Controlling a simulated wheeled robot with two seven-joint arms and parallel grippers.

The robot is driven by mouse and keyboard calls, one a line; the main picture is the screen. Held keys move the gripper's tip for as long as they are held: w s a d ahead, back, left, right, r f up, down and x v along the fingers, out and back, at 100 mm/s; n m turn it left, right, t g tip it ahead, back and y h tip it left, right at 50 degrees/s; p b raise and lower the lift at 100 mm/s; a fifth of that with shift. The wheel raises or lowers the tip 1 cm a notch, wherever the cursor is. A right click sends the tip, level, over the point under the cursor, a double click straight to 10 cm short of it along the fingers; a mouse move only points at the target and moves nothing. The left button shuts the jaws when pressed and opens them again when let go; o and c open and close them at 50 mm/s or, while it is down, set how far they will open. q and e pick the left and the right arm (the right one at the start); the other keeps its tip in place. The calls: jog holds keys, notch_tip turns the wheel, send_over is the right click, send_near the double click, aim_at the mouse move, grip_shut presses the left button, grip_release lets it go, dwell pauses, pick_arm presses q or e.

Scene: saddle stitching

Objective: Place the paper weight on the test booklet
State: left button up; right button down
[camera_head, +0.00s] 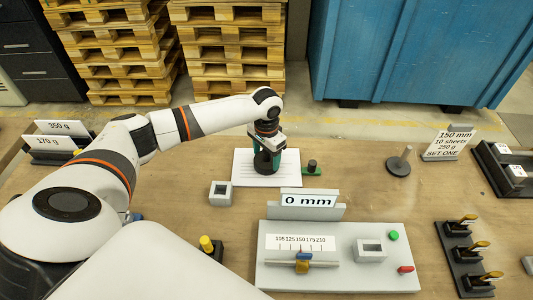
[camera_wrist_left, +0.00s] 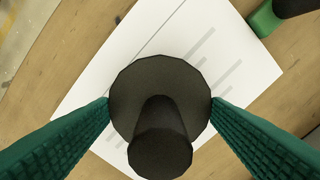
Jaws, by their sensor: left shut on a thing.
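The test booklet (camera_head: 245,172) is a white sheet lying flat on the table in the middle of the head view; in the wrist view its white page (camera_wrist_left: 110,72) shows a fold line and grey bars. My left gripper (camera_head: 267,163) points down over the booklet. In the wrist view its green fingers press on both sides of a dark round paper weight (camera_wrist_left: 125,95) with a knob. The weight is over the page; I cannot tell whether it touches it. In the head view the gripper mostly hides the weight. My right gripper is not in view.
A green piece with a dark knob (camera_head: 312,168) sits just right of the booklet. A grey block (camera_head: 220,194) stands at its front left. A grey station (camera_head: 340,275) with a "0 mm" sign is in front. A disc with a post (camera_head: 398,165) stands to the right.

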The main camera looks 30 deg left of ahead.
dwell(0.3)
pick_arm(q)
jog(key=o, duration=1.7)
notch_tip(320, 180, up, 12)
jog(key=shift+r+b, duration=0.1)
jog(key=shift+b, duration=0.45)
